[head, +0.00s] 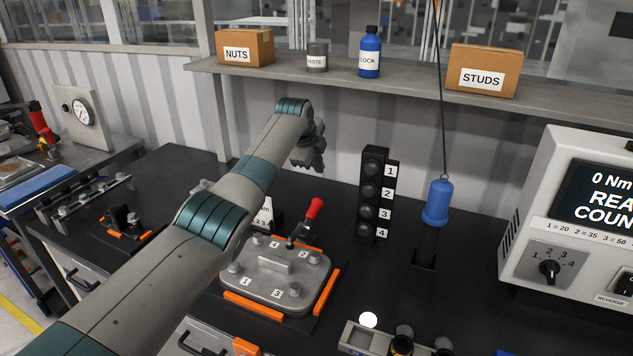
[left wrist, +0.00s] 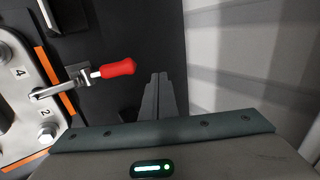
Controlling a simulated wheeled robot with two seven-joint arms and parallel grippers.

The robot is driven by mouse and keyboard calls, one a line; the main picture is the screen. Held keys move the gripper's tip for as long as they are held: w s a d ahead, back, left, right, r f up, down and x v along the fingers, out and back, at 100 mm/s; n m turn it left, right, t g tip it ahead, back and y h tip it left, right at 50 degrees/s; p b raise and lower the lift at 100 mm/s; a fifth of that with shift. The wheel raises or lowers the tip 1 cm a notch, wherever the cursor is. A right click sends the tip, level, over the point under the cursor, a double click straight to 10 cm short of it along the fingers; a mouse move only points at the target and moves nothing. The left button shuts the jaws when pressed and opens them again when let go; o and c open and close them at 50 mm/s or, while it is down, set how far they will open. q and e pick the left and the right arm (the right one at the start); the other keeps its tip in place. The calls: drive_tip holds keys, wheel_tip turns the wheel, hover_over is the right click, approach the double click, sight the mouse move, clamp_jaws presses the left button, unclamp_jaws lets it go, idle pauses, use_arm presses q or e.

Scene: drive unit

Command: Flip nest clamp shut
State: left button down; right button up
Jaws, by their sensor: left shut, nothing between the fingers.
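The nest clamp has a red handle (head: 313,209) that leans up and to the right in the head view. Its metal body (head: 292,241) stands at the back edge of the numbered cover plate (head: 270,284), which sits in an orange-edged nest. The left wrist view shows the red handle (left wrist: 118,69) and the clamp's metal arm (left wrist: 62,86) reaching to the plate's edge; whether it presses down I cannot tell. My left gripper (head: 317,168) is shut and empty, above and behind the clamp. Its fingers (left wrist: 157,82) are right of the handle, apart from it. My right gripper is out of view.
A numbered lamp stack (head: 374,196) stands right of the clamp, and a blue hanging tool (head: 437,203) beyond it. The torque controller (head: 575,225) is at the right. A shelf (head: 400,88) with boxes runs along the back. My left arm hides part of the bench.

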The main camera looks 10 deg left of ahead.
use_arm(q)
wheel_tip(320, 180, up, 5)
drive_tip(key=shift+w+f+b, duration=0.1)
drive_tip(key=shift+b, duration=0.5)
